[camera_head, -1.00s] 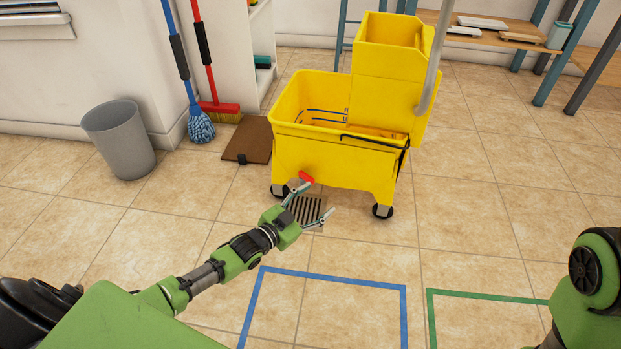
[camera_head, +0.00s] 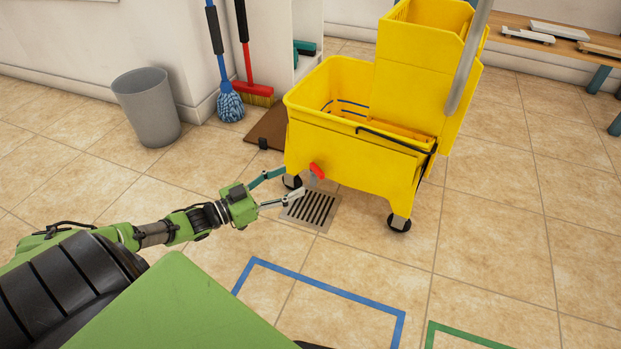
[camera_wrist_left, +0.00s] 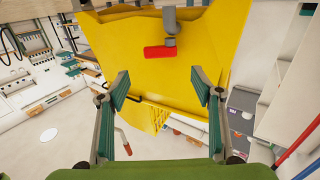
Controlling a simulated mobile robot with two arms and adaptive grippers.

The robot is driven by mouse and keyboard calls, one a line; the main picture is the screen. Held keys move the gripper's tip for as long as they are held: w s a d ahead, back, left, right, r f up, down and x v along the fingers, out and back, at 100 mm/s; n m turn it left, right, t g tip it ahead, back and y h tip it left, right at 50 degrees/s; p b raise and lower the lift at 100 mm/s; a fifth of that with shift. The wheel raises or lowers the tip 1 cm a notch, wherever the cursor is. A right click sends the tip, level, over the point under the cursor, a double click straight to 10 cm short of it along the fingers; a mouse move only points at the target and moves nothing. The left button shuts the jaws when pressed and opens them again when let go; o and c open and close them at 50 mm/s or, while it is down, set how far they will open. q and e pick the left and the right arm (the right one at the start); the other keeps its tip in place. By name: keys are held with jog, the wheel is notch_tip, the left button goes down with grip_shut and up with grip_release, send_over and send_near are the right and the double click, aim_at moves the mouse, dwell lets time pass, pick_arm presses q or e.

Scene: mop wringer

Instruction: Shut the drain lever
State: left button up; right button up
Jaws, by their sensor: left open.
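The drain lever is a small red handle (camera_head: 317,170) on the lower front of the yellow mop bucket (camera_head: 345,155). In the left wrist view the red lever (camera_wrist_left: 160,52) hangs at a grey drain pipe (camera_wrist_left: 170,22), ahead of the fingers and between their lines. My left gripper (camera_head: 284,187) is open and empty, a little to the left of the lever and apart from it. Its two fingers also show in the left wrist view (camera_wrist_left: 160,90). My right gripper is not in view.
A floor drain grate (camera_head: 311,209) lies below the lever. The bucket stands on casters (camera_head: 399,223). A grey bin (camera_head: 147,107), a blue mop (camera_head: 230,106) and a red broom (camera_head: 254,92) stand at the left wall. Blue tape (camera_head: 320,287) marks the open floor in front.

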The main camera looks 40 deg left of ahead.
aim_at(315, 169)
pick_arm(q)
jog(key=b+x, duration=0.3)
jog(key=x, duration=0.3)
jog(key=shift+d+f, duration=0.1)
jog(key=shift+f, duration=0.05)
jog(key=shift+w+d+b, duration=0.2)
jog(key=shift+w+b, duration=0.25)
jog(key=shift+w, duration=0.2)
jog(key=c, duration=1.1)
jog(key=shift+r, duration=0.2)
